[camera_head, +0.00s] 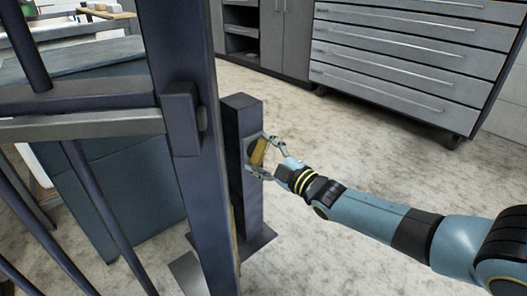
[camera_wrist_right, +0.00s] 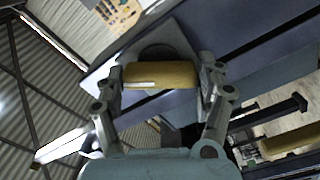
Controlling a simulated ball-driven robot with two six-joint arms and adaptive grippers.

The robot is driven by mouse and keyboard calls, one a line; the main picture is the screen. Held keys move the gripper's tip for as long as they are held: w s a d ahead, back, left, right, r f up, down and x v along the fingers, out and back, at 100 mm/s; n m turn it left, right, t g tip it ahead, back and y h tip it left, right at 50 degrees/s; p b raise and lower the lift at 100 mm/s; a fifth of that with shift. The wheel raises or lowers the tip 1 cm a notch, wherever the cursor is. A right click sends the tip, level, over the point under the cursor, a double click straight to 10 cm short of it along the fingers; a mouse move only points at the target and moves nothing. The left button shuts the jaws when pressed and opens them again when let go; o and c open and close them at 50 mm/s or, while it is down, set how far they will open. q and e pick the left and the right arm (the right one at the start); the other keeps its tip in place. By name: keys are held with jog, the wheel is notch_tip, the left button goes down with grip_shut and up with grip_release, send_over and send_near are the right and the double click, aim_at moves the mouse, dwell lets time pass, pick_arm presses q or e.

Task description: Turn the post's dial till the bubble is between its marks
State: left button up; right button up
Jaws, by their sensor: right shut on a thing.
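A short dark post (camera_head: 241,190) stands on a flat base plate beside the gate. The dial's yellow grip (camera_head: 258,152) is on the post's side facing my right arm. In the right wrist view the yellow grip bar (camera_wrist_right: 172,74) lies across a dark round disc, with a pale streak along it. My right gripper (camera_head: 262,155) has its fingers at both ends of this bar, shut on it; the fingers (camera_wrist_right: 163,80) show in the right wrist view too. I cannot make out a bubble or marks in either view. My left gripper is not in view.
The dark gate upright (camera_head: 188,130) and its rails stand close left of the post. A blue-grey cabinet (camera_head: 125,190) is behind the bars. A drawer unit (camera_head: 410,60) stands at the back right. The floor (camera_head: 400,160) around my right arm is clear.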

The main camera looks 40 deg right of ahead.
jog(key=o, duration=1.2)
jog(key=shift+c, duration=0.2)
jog(key=shift+s, duration=0.1)
jog(key=s+d, duration=0.1)
jog(key=s, duration=1)
jog(key=shift+s, duration=0.4)
jog(key=shift+f, duration=0.1)
